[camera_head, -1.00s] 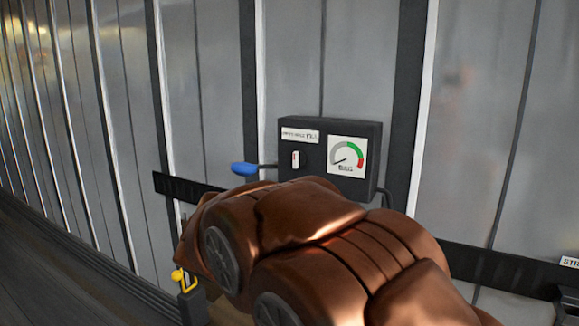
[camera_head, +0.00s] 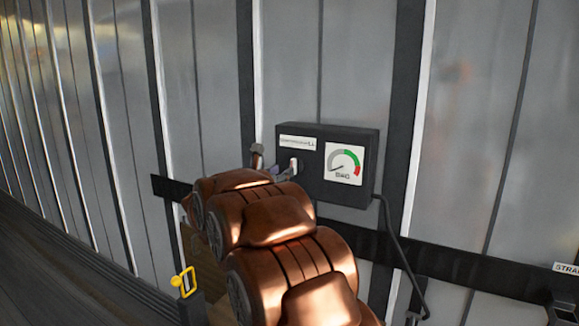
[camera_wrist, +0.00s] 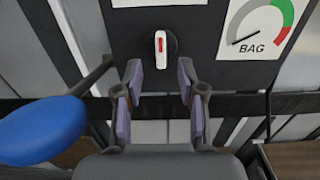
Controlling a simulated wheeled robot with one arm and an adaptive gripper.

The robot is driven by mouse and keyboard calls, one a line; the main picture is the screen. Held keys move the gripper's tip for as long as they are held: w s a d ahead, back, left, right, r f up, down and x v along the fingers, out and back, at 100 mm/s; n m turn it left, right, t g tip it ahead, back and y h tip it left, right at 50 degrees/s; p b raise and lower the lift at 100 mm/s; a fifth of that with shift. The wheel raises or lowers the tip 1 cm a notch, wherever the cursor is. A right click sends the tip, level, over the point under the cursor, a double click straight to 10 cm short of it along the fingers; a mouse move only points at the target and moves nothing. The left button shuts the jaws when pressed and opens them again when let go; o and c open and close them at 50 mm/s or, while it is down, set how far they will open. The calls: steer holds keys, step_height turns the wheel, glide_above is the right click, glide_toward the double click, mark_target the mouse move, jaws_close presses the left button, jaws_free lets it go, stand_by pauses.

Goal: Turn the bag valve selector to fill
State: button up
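The bag valve selector (camera_wrist: 160,48) is a small white knob with a red mark on a dark round base, upright on the front of a black box. In the head view the selector (camera_head: 294,165) shows just above my arm. The black box (camera_head: 313,182) carries a white label above the knob and a BAG gauge (camera_head: 344,164), its needle at the low left in the grey part. My gripper (camera_wrist: 159,80) is open, its purple-padded fingers apart, just below the knob, one to each side. Nothing is between the fingers. Whether a finger touches the knob cannot be told.
A blue handle (camera_wrist: 42,130) on a dark rod sticks out at the left of the box, close to my gripper. A yellow handle (camera_head: 184,283) is at the lower left. A dark rail (camera_head: 450,262) runs along the ribbed metal wall. A black cable (camera_head: 394,235) hangs at the box's right.

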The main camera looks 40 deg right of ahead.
mark_target(294, 166)
steer(key=p+x, duration=0.1)
steer(key=x, duration=0.4)
steer(key=shift+d, duration=0.1)
jaws_close()
stand_by(0.3)
